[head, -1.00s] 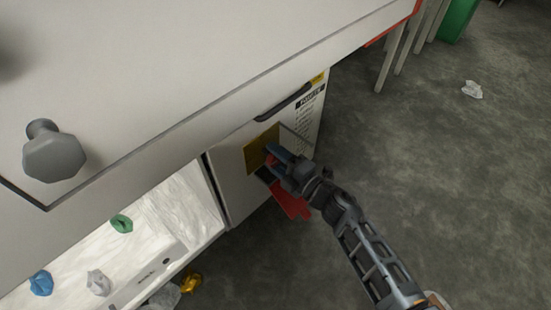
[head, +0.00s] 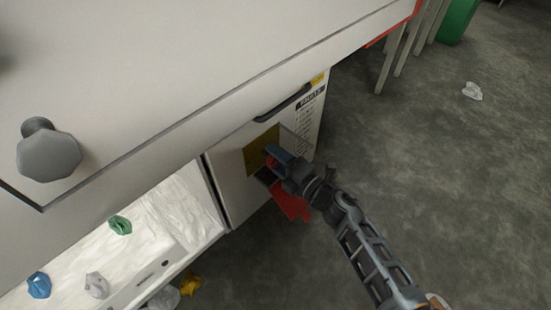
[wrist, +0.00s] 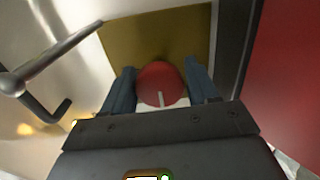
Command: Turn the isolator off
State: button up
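The isolator is a round red knob (wrist: 160,83) with a white mark at its lower edge. It sits on a yellow plate (wrist: 122,42) on the cabinet's front panel. In the head view the yellow plate (head: 258,150) shows, with a bit of the red knob (head: 270,161) behind my fingers. My gripper (head: 269,163) is at the knob. In the wrist view my gripper (wrist: 160,87) has one blue finger on each side of the knob, very close to it. I cannot tell whether the fingers touch it.
A dark bar handle (head: 284,103) is above the plate, also a rod-like handle (wrist: 50,62) in the wrist view. A red panel (head: 290,204) hangs below my gripper. The open white bay (head: 165,225) lies left. Grey floor to the right is mostly clear.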

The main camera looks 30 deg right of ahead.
jog(key=o, duration=0.3)
jog(key=shift+a, duration=0.1)
jog(key=shift+p+v, duration=1.05)
jog(key=shift+v, duration=2.85)
jog(key=shift+s, duration=0.1)
jog(key=s+r+m+h, duration=0.1)
jog(key=s+r+m, duration=0.25)
jog(key=s, duration=0.35)
jog(key=s+a+r+m+h, duration=0.1)
jog(key=s+r+m+h, duration=0.1)
jog(key=s+m, duration=0.35)
jog(key=s+r+m+h, duration=0.1)
jog(key=s+r+m, duration=0.15)
jog(key=s, duration=0.65)
jog(key=s+a+r+m+g+h, duration=0.2)
jog(key=s+r+m, duration=0.8)
jog(key=s+r, duration=0.25)
jog(key=r+p, duration=2.9)
jog(key=shift+w+d+r, duration=0.2)
jog(key=shift+w+d, duration=0.05)
jog(key=shift+w, duration=0.05)
